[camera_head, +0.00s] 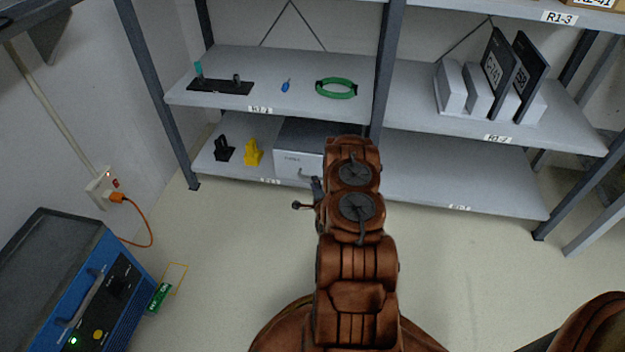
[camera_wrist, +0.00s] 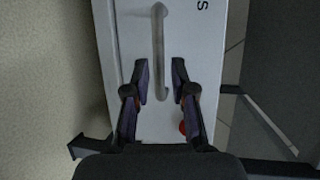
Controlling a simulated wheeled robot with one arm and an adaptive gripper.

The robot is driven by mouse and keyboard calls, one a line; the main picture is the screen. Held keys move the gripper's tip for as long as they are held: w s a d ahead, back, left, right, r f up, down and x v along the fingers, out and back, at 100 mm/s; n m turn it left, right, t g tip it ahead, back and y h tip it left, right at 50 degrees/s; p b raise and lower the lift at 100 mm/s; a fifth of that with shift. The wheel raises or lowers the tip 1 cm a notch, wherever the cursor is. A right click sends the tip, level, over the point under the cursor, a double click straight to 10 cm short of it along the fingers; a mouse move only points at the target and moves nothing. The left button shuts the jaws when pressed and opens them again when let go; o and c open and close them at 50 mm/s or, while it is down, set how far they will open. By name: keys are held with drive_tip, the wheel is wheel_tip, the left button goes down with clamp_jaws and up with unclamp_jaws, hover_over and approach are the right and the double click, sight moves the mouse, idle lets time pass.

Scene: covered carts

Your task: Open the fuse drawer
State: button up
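The fuse drawer (camera_head: 297,165) is a light grey box front with dark lettering on the bottom shelf, partly hidden by my arm in the head view. It looks shut against its housing. In the wrist view its pale front (camera_wrist: 205,50) fills the middle, with one letter readable as "S". A long, pale bar handle (camera_wrist: 158,45) runs up and down the picture there. My gripper (camera_wrist: 160,66) is open, with one dark finger on each side of the handle's lower part. I cannot tell whether the fingers touch it. In the head view my arm hides most of the gripper.
Black (camera_head: 224,150) and yellow (camera_head: 253,153) items stand left of the drawer. The shelf above (camera_head: 215,62) holds a green ring (camera_head: 336,88). A shelf post (camera_head: 384,70) rises close to my arm. A blue machine (camera_head: 85,285) stands at lower left.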

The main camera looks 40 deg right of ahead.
drive_tip(key=shift+b+x, duration=0.6)
drive_tip(key=shift+x, duration=1.75)
clamp_jaws()
